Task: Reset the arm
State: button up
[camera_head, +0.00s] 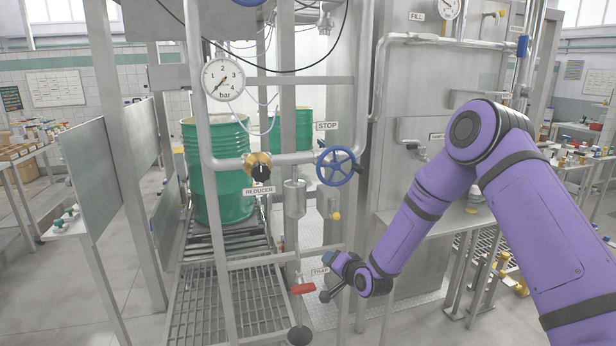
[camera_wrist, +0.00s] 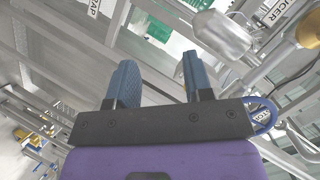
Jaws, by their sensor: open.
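My purple arm reaches down and to the left across the right half of the head view. My gripper (camera_head: 337,276) is at its end, low in front of the pipework, close to the TRAP sign (camera_head: 319,271). In the wrist view my gripper (camera_wrist: 158,82) shows two blue fingers spread apart with nothing between them. A red-handled valve (camera_head: 303,288) is just left of the gripper in the head view; I cannot tell if they touch. A metal cylinder on the pipe (camera_wrist: 222,35) lies beyond the fingers, to the right, in the wrist view.
A blue STOP handwheel (camera_head: 338,166), a REDUCER knob (camera_head: 260,167) and a pressure gauge (camera_head: 223,79) sit on the pipe frame above. A green drum (camera_head: 217,180) stands on the roller conveyor (camera_head: 207,243) behind. A steel shelf (camera_head: 440,219) is behind my arm.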

jog(key=s+d+r+n+g+h, duration=0.1)
jog(key=s+d+r+h, duration=0.1)
jog(key=s+d+r, duration=0.5)
jog(key=s+d+r+n+g+h, duration=0.1)
jog(key=s+d+r+n, duration=0.1)
jog(key=r, duration=0.9)
jog(key=s+d+r+n+g+h, duration=0.15)
jog(key=s+d+r, duration=0.35)
jog(key=r, duration=0.5)
jog(key=s+d+r+g, duration=0.1)
jog(key=s+d+r, duration=0.1)
jog(key=s, duration=0.8)
jog(key=s+d+r+g+h, duration=0.1)
jog(key=s+d+r, duration=0.2)
jog(key=s, duration=0.7)
jog(key=s+d+r+g+h, duration=0.1)
jog(key=s+d+r, duration=0.2)
jog(key=s, duration=0.8)
jog(key=shift+d+n, duration=0.35)
